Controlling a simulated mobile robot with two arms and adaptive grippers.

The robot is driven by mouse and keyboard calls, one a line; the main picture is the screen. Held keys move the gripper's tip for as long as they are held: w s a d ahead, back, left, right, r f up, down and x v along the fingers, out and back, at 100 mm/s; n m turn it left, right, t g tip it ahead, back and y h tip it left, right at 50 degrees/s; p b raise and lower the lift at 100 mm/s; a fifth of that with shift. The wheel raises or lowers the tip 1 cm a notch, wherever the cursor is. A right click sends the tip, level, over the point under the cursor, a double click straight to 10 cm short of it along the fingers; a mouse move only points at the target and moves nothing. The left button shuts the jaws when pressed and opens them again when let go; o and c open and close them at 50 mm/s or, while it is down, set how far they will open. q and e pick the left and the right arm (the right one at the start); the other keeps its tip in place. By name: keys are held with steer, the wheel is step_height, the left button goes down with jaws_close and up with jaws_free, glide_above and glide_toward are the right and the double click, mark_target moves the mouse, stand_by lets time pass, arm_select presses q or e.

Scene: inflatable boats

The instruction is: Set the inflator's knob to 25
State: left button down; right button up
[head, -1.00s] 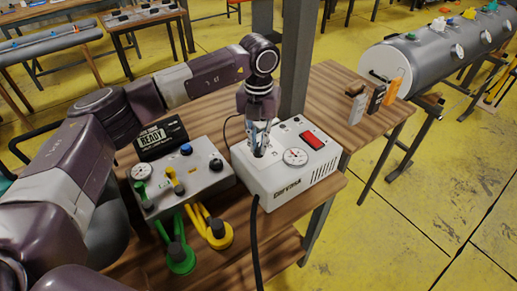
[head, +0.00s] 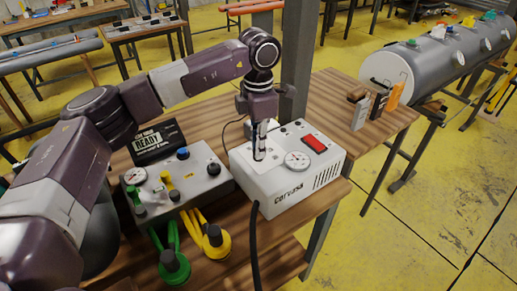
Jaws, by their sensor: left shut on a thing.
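The inflator (head: 270,196) is a white box on the wooden table, with a round gauge (head: 297,160), a red switch (head: 314,143) and a dark hose at its front. My left gripper (head: 260,152) points straight down at the left part of the inflator's top, left of the gauge. Its fingers are shut on the knob there. The fingers hide the knob, so its pointer and the number it stands at cannot be read. My right gripper is not in view.
A grey control box (head: 180,178) with a gauge, knobs and yellow and green hoses stands left of the inflator. A black READY display (head: 158,141) is behind it. A metal post (head: 296,60) rises behind the inflator. Small blocks (head: 378,104) stand at the table's right.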

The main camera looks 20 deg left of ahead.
arm_select(q)
steer(key=shift+m+b, duration=0.3)
steer(key=shift+m, duration=1.2)
steer(key=shift+r, duration=0.1)
steer(key=c, duration=2)
jaws_free()
steer(key=shift+o, duration=0.2)
step_height(320, 180, up, 12)
